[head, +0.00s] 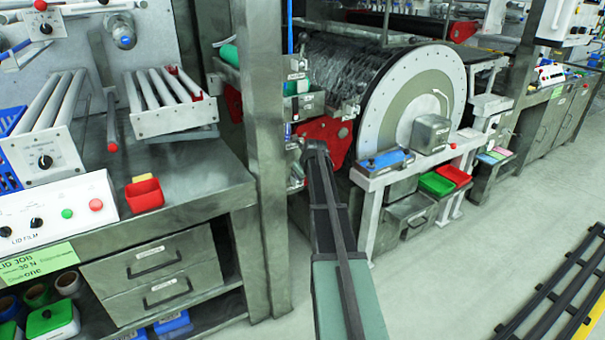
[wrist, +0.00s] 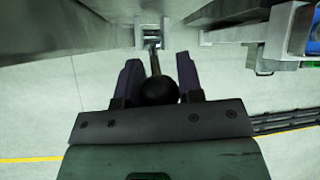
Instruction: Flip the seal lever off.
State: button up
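The seal lever shows in the wrist view as a thin rod ending in a black ball knob (wrist: 158,91). The knob sits between the two dark fingers of my gripper (wrist: 159,75), close to the palm. The rod runs from the knob toward a metal bracket at the top of the view. In the head view my gripper is at the drum's left end, beside the red plate (head: 341,139). The lever cannot be made out there.
The large drum (head: 411,101) stands right of my arm. A metal post (head: 258,150) and a workbench (head: 200,185) stand close on the left. A white stand with a blue tray (head: 385,158) is just right of the arm. The floor at right is mostly clear.

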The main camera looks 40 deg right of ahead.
jog(key=o, duration=0.4)
jog(key=p+v, duration=0.8)
jog(key=v, duration=0.2)
jog(key=shift+s+a+r+p, duration=0.1)
jog(key=shift+s+r+p, duration=0.2)
jog(key=shift+p, duration=0.1)
